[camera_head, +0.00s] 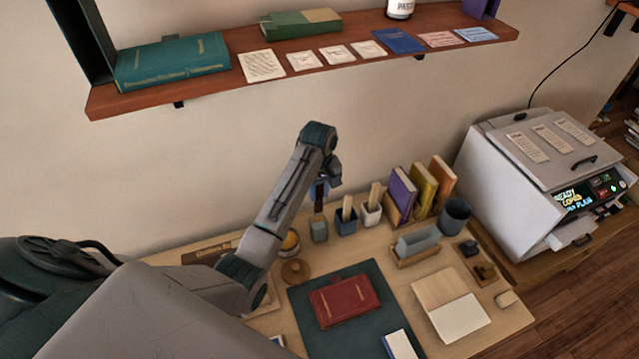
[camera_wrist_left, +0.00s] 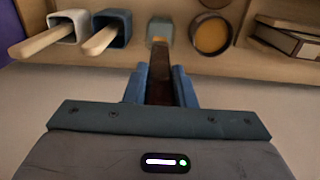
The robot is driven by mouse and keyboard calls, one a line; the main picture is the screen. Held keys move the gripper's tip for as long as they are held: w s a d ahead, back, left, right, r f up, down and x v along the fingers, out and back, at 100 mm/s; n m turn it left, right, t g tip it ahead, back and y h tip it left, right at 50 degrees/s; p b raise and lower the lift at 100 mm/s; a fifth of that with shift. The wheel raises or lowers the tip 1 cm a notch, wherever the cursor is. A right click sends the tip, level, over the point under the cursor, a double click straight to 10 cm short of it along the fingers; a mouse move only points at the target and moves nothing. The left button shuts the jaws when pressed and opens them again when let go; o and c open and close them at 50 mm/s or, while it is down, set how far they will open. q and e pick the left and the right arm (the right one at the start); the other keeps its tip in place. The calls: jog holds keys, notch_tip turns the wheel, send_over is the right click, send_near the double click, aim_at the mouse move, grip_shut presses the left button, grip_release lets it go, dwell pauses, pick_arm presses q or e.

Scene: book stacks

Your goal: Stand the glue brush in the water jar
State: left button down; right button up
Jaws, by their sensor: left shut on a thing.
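My left gripper (camera_head: 320,188) is shut on the glue brush (camera_head: 318,206), which has a dark brown handle. The brush also shows between the blue fingers in the left wrist view (camera_wrist_left: 160,75), its far end pointing at the water jar. The water jar (camera_head: 319,232) is a small grey-green square vessel on the table, directly below the gripper; in the left wrist view it is at top middle (camera_wrist_left: 160,27). The brush's lower end overlaps the jar's mouth in both views. I cannot tell whether it is inside or just above. My right gripper is not in view.
A blue pot (camera_head: 346,221) and a white pot (camera_head: 371,213), each with a wooden stick, stand right of the jar. A round amber-filled pot (camera_head: 290,243) stands left. Upright books (camera_head: 402,192) are farther right. A shelf (camera_head: 220,88) runs above; a red book (camera_head: 343,299) lies in front.

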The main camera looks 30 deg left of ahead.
pick_arm(q)
jog(key=shift+s+d+f, duration=0.1)
jog(key=shift+f, duration=0.6)
jog(key=shift+s+f, duration=0.1)
jog(key=shift+f, duration=0.5)
jog(key=shift+f+b, duration=0.45)
jog(key=shift+f, duration=0.85)
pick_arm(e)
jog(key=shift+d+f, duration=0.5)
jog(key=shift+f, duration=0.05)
